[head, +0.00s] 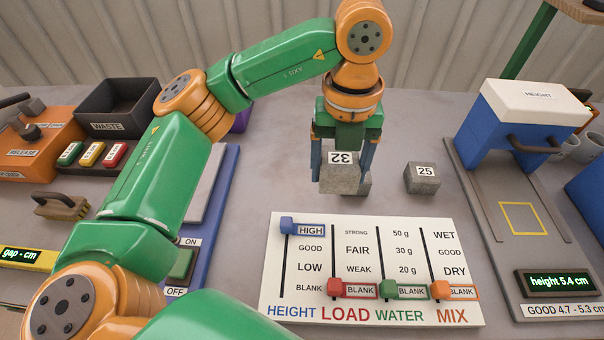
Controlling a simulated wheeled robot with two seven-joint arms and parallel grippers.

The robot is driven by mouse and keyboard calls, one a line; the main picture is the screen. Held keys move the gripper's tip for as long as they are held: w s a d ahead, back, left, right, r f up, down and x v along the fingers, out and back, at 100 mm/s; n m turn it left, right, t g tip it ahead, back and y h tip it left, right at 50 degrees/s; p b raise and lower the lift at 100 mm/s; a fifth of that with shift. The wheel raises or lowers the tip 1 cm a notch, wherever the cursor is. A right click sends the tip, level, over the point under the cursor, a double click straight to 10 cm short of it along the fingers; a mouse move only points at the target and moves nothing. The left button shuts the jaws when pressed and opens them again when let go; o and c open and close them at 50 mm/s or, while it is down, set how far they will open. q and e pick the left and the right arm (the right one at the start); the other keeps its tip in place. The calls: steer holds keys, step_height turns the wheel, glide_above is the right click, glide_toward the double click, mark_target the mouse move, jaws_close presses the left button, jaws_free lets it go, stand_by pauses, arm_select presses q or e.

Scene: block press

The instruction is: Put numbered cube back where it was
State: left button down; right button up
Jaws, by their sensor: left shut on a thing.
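My left gripper (342,172) is shut on the grey cube numbered 32 (340,182), above or near the table behind the slider board. The cube's top label shows between the fingers. A bit of another grey surface (364,187) shows just behind its right side, mostly hidden, so I cannot tell its number. A second grey cube, numbered 25 (422,180), sits on the table to the right, apart from the gripper. My right gripper is not in view.
The white slider board (370,235) lies in front, its HEIGHT slider at HIGH and the others at BLANK. A black waste bin (118,105) stands back left.

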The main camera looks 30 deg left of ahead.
arm_select(q)
glide_toward(301, 182)
steer(key=shift+s+d, duration=0.35)
steer(key=shift+d, duration=0.2)
steer(key=shift+s+d, duration=0.3)
steer(key=shift+d, duration=0.25)
steer(key=a+f, duration=0.1)
steer(key=w+a+f+p, duration=0.1)
steer(key=shift+w+f, duration=0.1)
steer(key=shift+f, duration=0.3)
step_height(301, 182, down, 3)
steer(key=shift+a+r+p, duration=0.1)
steer(key=shift+p, duration=0.5)
steer(key=shift+f, duration=0.3)
steer(key=shift+f, duration=0.15)
